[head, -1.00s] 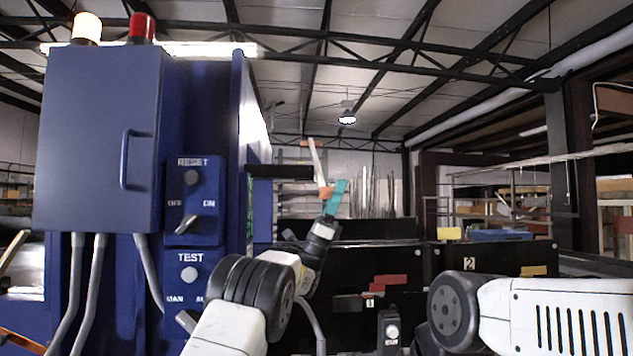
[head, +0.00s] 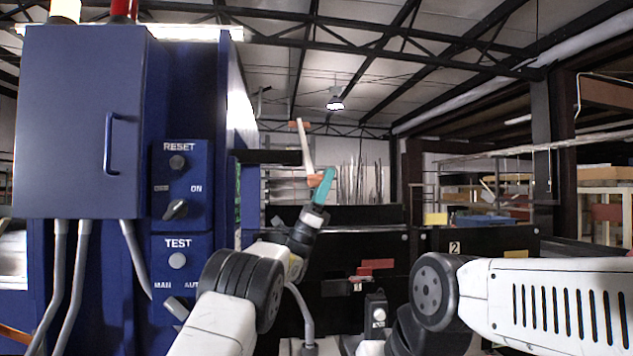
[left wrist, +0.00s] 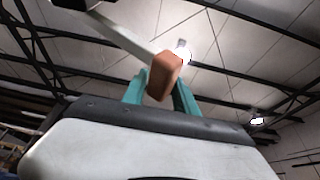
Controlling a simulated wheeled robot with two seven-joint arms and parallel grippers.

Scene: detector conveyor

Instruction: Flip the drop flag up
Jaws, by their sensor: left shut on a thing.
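The drop flag (head: 307,150) shows in the head view as a thin white bar, standing nearly upright with a slight lean to the left. It has an orange block at its lower end and a small orange piece near its top. My left gripper (head: 322,187), with teal fingers, is shut on the orange block. In the left wrist view the block (left wrist: 164,78) sits between the teal fingers, and the white bar runs from it to the upper left. My right gripper is out of view; only my right arm shows, at lower right.
A blue cabinet (head: 80,120) with RESET and TEST switch panels stands close on the left. Black bins (head: 480,241) lie beyond my arms, one with a red piece (head: 376,265) on its front. A dark bar (head: 268,157) juts from the cabinet towards the flag.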

